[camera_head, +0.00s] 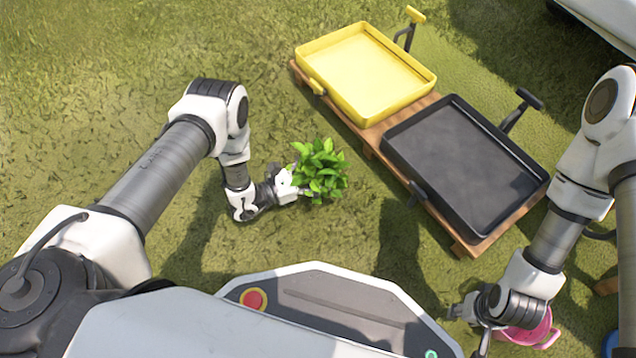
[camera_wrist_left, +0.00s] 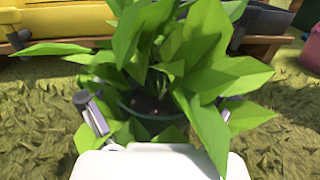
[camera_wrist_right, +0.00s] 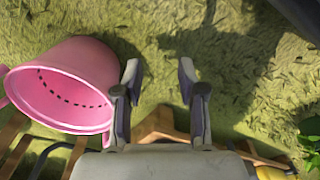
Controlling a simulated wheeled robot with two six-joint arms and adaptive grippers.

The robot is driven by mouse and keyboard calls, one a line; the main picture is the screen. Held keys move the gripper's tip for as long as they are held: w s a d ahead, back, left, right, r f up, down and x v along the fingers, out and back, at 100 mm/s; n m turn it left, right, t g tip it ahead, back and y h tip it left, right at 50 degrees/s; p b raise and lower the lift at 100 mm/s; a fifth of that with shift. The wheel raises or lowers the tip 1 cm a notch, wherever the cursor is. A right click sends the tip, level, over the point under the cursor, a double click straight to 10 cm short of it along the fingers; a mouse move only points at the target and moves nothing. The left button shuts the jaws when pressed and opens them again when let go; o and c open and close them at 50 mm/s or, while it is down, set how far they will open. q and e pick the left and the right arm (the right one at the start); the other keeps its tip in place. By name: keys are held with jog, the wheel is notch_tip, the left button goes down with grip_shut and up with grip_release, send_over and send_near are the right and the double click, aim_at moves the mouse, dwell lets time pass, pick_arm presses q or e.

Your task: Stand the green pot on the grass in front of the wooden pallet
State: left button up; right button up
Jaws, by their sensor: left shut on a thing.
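A leafy green plant (camera_head: 320,172) grows in the green pot (camera_wrist_left: 150,108); in the head view the leaves hide the pot. My left gripper (camera_head: 298,190) is shut on the pot, with its fingers on either side in the left wrist view. The pot looks about upright over the grass, left of the wooden pallet (camera_head: 468,249). I cannot tell whether its base touches the ground. My right gripper (camera_wrist_right: 159,76) is open and empty above the grass, beside a pink pot.
The pallet carries a yellow tray (camera_head: 312,58) and a black tray (camera_head: 462,150). Open grass (camera_head: 350,235) lies between the pallet and my base.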

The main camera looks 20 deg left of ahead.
aim_at(332, 173)
pick_arm(q)
notch_tip(332, 173, down, 4)
jog(key=shift+r+b, duration=0.25)
jog(key=shift+b, duration=0.9)
pick_arm(e)
jog(key=f, duration=0.1)
jog(key=w+f, duration=0.1)
jog(key=f, duration=0.1)
jog(key=shift+f, duration=0.2)
pick_arm(q)
jog(key=shift+r, duration=0.25)
pick_arm(e)
jog(key=shift+r, duration=0.3)
pick_arm(q)
jog(key=o, duration=1.1)
jog(key=shift+s, duration=0.1)
jog(key=shift+o, duration=0.2)
